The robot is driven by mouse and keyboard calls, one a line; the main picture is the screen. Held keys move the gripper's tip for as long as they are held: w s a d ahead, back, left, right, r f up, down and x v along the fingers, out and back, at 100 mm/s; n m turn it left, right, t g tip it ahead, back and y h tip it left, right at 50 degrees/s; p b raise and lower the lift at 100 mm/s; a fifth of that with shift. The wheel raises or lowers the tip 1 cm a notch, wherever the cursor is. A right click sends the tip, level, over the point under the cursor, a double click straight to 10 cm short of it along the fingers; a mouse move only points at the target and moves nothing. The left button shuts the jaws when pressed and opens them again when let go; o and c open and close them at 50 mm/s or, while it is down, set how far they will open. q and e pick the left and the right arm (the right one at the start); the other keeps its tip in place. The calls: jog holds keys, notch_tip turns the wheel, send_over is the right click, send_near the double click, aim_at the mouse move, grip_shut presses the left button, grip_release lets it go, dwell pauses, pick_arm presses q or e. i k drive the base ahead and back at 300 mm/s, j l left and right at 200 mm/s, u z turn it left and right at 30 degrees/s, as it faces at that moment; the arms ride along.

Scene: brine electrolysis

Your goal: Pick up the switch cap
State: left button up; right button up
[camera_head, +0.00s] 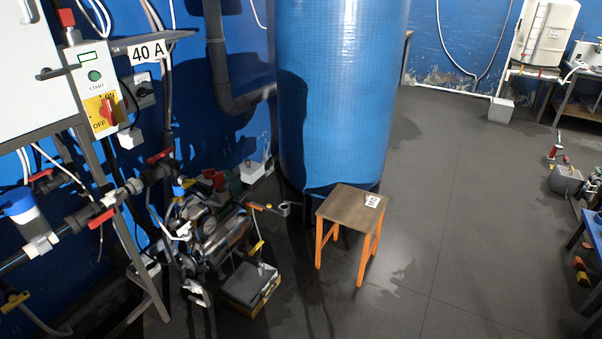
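A small white piece with dark marks (372,201) lies on the top of a wooden stool (345,203) with orange legs. It may be the switch cap, but it is too small to tell for sure. On the left, a control box (95,85) carries a green START button (95,76) and a red rotary ON/OFF switch (106,112) on a yellow plate. A red knob (67,18) shows above the box. Neither of my grippers is in view.
A large blue tank (335,100) stands right behind the stool. Pipes with red-handled valves (100,218) and a pump (212,228) crowd the left. A dark box (250,284) sits on the floor. Grey floor (450,250) is open right of the stool; a blue bench (594,235) stands far right.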

aim_at(250, 171)
jog(key=i+l+u, duration=0.7)
jog(key=u, duration=0.3)
jog(key=i+l+u, duration=0.2)
jog(key=u, duration=0.25)
